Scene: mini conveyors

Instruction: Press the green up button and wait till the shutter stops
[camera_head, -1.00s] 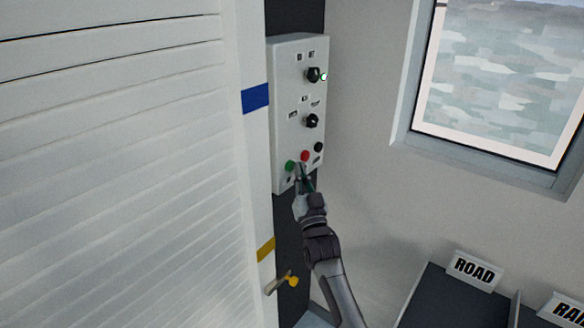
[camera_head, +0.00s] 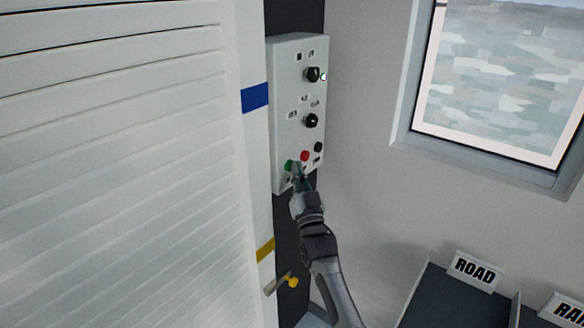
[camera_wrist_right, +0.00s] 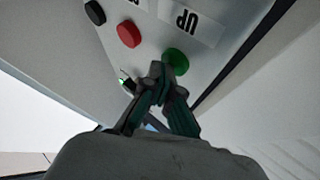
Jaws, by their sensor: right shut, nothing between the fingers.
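The green up button (camera_head: 289,165) is at the lower left of the white control panel (camera_head: 284,100). In the right wrist view the green button (camera_wrist_right: 176,60) sits beside an "UP" label (camera_wrist_right: 186,20). My right gripper (camera_head: 298,174) is shut and empty. Its fingertips (camera_wrist_right: 162,72) are right at the edge of the green button; I cannot tell whether they touch it. The white slatted shutter (camera_head: 110,160) fills the left of the head view. My left gripper is not in view.
A red button (camera_head: 304,155), a black button (camera_head: 318,147) and two black knobs (camera_head: 312,121) share the panel. A yellow-tipped lever (camera_head: 291,282) sticks out below. A window (camera_head: 500,80) and dark bins with a ROAD sign (camera_head: 474,271) are at the right.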

